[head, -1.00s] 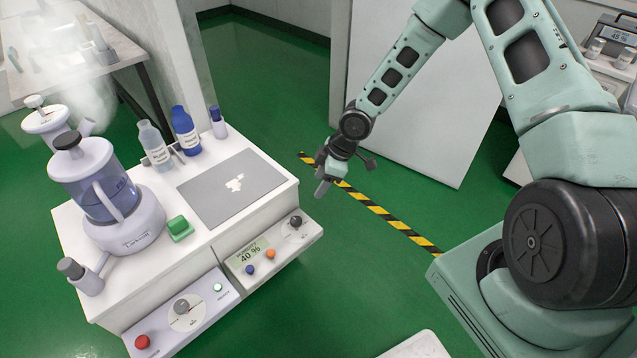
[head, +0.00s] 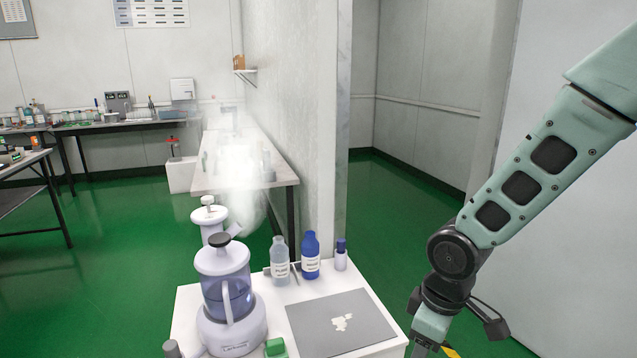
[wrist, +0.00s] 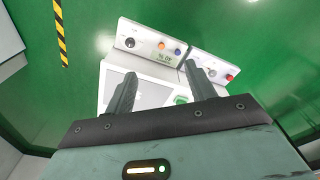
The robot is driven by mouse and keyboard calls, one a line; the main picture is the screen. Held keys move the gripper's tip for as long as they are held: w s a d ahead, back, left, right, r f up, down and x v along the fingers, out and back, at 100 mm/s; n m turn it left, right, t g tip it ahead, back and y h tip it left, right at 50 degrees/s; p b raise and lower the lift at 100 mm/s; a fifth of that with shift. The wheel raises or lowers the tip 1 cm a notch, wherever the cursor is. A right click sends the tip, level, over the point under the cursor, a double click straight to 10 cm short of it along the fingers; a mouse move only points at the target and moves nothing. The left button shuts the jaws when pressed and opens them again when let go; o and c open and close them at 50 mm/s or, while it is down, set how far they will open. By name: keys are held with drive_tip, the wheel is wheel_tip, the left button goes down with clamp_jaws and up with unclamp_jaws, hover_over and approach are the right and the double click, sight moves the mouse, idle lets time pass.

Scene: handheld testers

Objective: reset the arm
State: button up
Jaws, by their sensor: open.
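My gripper (wrist: 162,72) is open in the wrist view, with its two dark fingers spread apart and nothing between them. Beyond the fingers lies the white bench (wrist: 118,82) with its front control panels. In the head view my arm comes down from the upper right. Its wrist is at the lower right, beside the right edge of the white bench (head: 184,312). The fingertips are cut off or too unclear to make out there.
The humidifier (head: 224,290) stands on the bench, giving off mist. A clear bottle (head: 280,262), a blue bottle (head: 311,258) and a grey mat (head: 310,318) are there too. A wall (head: 300,130) rises behind. Green floor (head: 400,205) is open beyond.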

drive_tip(key=s+a+r+m, duration=0.1)
drive_tip(key=s+a+r, duration=0.1)
drive_tip(key=s+r, duration=0.5)
drive_tip(key=s+a+r+m, duration=0.2)
drive_tip(key=s+r, duration=0.2)
drive_tip(key=s, duration=0.8)
wheel_tip(320, 180, up, 14)
drive_tip(key=p, duration=1.4)
drive_tip(key=shift+f+g, duration=0.15)
drive_tip(key=shift+g, duration=0.15)
